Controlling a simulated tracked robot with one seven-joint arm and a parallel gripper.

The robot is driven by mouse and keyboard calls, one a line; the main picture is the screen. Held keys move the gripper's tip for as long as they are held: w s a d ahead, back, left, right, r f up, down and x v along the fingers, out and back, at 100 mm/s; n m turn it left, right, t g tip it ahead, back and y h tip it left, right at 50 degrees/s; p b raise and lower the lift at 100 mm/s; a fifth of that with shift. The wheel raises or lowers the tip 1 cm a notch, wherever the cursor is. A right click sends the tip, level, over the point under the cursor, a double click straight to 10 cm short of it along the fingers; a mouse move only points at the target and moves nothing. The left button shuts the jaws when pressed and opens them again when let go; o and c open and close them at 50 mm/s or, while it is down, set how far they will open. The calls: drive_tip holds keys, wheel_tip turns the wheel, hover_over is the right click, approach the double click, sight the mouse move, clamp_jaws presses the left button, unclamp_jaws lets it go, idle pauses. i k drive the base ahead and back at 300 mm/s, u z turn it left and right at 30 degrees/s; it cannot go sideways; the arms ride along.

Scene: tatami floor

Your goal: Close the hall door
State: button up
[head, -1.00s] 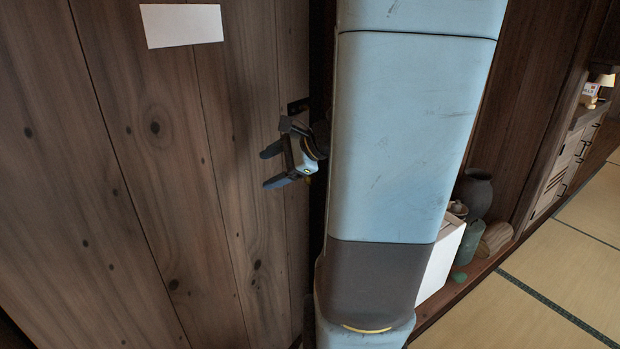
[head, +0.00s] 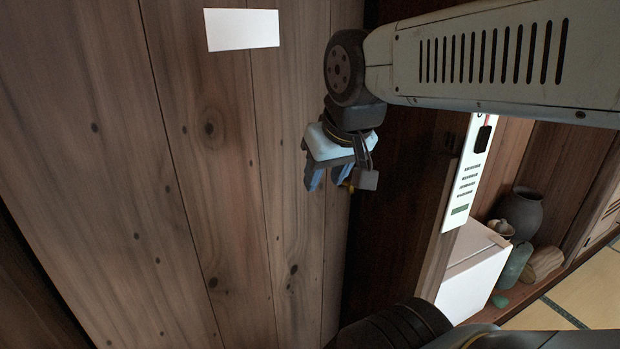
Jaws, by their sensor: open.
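The hall door (head: 225,180) is a brown plank door filling the left of the head view, with a blank white sheet (head: 242,30) high on it. Its right-hand edge stands beside a dark strip. My gripper (head: 328,184) is in front of the door near that edge, with its blue fingers pointing down and apart. Nothing shows between the fingers. A small yellowish piece and a grey block show beside the fingers; I cannot tell whether they belong to the door. Whether the fingers touch the door is unclear.
Right of the door are a white panel with printed lines (head: 468,175), a white box (head: 474,268), a dark jar (head: 522,212) and a green canister (head: 513,265) on a wooden ledge. Tatami floor (head: 590,290) shows at the lower right. My arm covers the upper right.

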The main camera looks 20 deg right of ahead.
sight(153, 161)
drive_tip(key=u, duration=1.05)
drive_tip(key=i, duration=0.1)
drive_tip(key=z, duration=2.6)
drive_tip(key=k, duration=1.2)
drive_tip(key=u, duration=1)
drive_tip(key=i, duration=1)
drive_tip(key=z, duration=0.1)
